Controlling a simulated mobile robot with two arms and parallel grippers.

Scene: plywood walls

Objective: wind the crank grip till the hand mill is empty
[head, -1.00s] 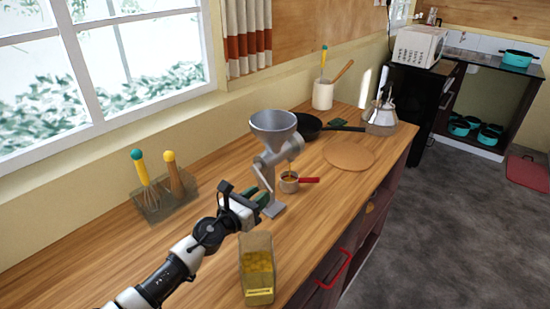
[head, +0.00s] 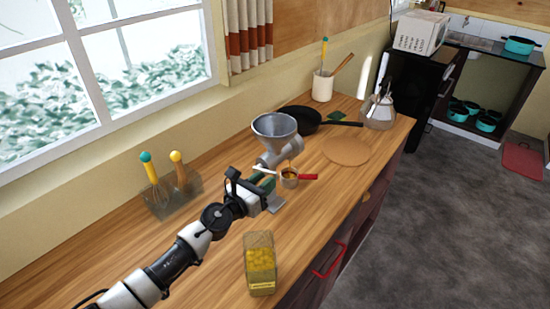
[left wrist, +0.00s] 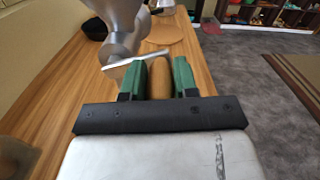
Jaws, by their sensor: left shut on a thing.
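The grey metal hand mill (head: 275,127) stands on the wooden counter, its hopper upright. I cannot see into the hopper well enough to tell what it holds. My left gripper (head: 262,181) is at the mill's crank, in front of its body. In the left wrist view my gripper's green fingers (left wrist: 159,80) are shut on the wooden crank grip (left wrist: 160,76), and the crank arm (left wrist: 131,68) runs beside it towards the mill (left wrist: 118,28). A small cup with a red handle (head: 289,181) sits under the spout, with a thin brownish stream above it. My right gripper is out of view.
A clear jar with yellow contents (head: 260,270) stands at the front of the counter. A utensil holder (head: 172,198) is at left. A black pan (head: 305,118), a round board (head: 346,151) and a kettle (head: 379,113) lie beyond the mill.

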